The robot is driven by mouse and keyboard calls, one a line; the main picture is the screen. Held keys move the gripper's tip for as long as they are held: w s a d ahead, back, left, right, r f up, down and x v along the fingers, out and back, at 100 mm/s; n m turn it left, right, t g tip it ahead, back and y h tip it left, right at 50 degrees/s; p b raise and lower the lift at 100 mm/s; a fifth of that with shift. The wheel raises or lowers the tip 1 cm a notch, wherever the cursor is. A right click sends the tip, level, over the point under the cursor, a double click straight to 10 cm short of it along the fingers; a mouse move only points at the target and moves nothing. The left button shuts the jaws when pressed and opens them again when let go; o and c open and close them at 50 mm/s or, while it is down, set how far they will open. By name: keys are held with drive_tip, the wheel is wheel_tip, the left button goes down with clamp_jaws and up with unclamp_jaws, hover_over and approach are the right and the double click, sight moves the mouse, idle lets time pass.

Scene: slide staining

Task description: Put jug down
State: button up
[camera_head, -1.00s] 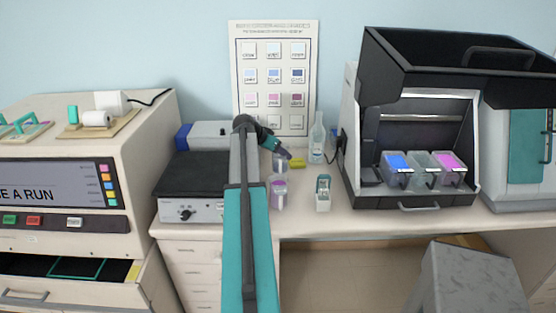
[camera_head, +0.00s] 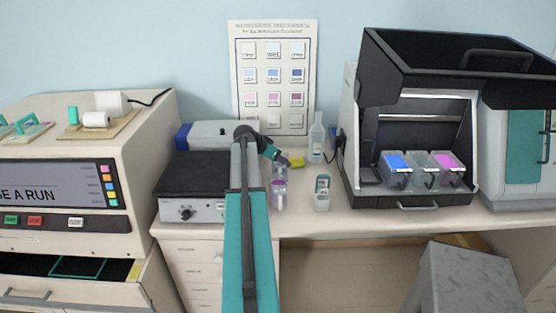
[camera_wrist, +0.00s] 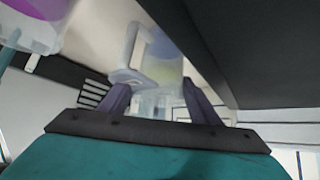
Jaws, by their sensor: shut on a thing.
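My gripper (camera_head: 286,162) is over the back of the bench in the head view. In the wrist view the two dark fingers of my gripper (camera_wrist: 158,88) are on either side of a clear jug (camera_wrist: 152,62) with a pale handle and a faint yellowish tint. The gripper is shut on this jug. In the head view a clear vessel (camera_head: 279,172), apparently the jug, shows just below the fingers, partly behind a clear container with purple contents (camera_head: 279,193). Whether the jug's base touches the bench cannot be told.
A small container with a teal top (camera_head: 322,193) and a clear bottle (camera_head: 316,142) stand to the right. A yellow item (camera_head: 296,161) lies behind. A black-topped device (camera_head: 192,175) is left, and an open stainer (camera_head: 376,190) right. Purple contents (camera_wrist: 35,18) show close by in the wrist view.

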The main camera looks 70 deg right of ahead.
drive_tip(key=shift+f, duration=0.15)
drive_tip(key=o, duration=1.3)
drive_tip(key=shift+r, duration=0.25)
drive_tip(key=b+v, duration=0.3)
drive_tip(key=v, duration=0.9)
drive_tip(key=shift+w, duration=0.1)
